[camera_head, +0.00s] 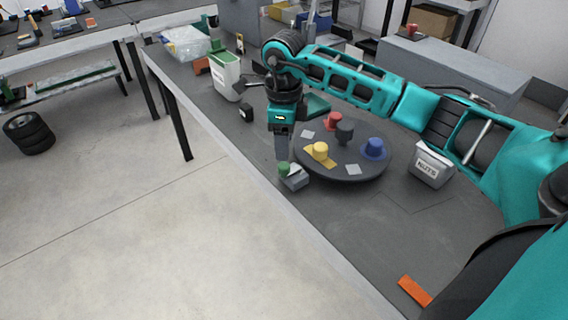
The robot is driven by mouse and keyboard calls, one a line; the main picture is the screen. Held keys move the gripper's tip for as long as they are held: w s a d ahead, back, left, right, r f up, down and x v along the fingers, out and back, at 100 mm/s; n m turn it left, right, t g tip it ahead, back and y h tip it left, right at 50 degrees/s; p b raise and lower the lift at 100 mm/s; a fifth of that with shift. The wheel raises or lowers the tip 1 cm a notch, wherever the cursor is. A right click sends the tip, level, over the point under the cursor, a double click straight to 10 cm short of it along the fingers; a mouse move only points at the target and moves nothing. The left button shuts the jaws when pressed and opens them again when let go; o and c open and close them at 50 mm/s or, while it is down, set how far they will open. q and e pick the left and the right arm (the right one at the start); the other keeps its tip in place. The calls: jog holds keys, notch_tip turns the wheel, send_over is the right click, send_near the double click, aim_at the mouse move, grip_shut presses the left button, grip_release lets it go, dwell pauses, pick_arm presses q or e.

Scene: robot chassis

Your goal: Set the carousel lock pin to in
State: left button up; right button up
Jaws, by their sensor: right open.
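The carousel (340,171) is a dark round turntable on the grey workbench, with yellow, red, blue and dark knobs on it. At its near-left edge stands a small grey block (296,182) with a green knob (284,168), which looks like the lock pin. How far in the pin sits cannot be told. My right gripper (282,159) points down right at the green knob and is open. Its fingertips overlap the knob in the picture, so whether they touch it cannot be told. My left gripper is not in view.
A white bin (227,78) and a small black block (246,112) stand left of the carousel. A bin marked NUTS (432,165) stands to its right. An orange piece (415,290) lies at the bench's near edge. The bench between it and the carousel is clear.

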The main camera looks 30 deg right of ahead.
aim_at(284, 165)
notch_tip(284, 165, down, 8)
jog(key=shift+r, duration=0.1)
jog(key=shift+c, duration=0.2)
grip_shut()
dwell(0.5)
